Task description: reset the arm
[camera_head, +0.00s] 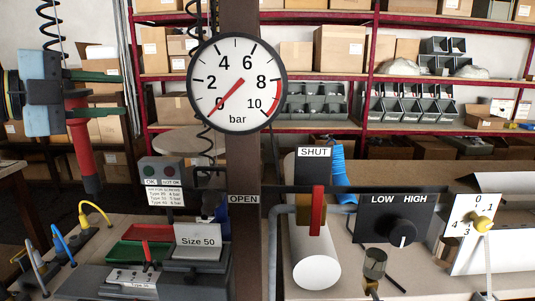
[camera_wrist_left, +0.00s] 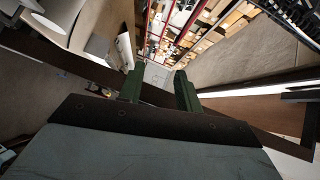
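My left gripper (camera_head: 120,93) is at the upper left of the head view, raised above the bench, its two green fingers pointing right. In the left wrist view my left gripper (camera_wrist_left: 159,82) has its fingers apart with nothing between them. A red tool with a dark lower end (camera_head: 81,140) hangs upright right by the gripper in the head view. Whether they touch I cannot tell. My right gripper shows in neither view.
A pressure gauge (camera_head: 236,83) hangs on a brown post (camera_head: 243,165). A red-handled valve (camera_head: 317,210), a LOW/HIGH switch box (camera_head: 403,222) and a numbered dial (camera_head: 473,233) stand right. A Size 50 sign (camera_head: 198,241) stands on the left bench. Shelves with boxes (camera_head: 338,48) are behind.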

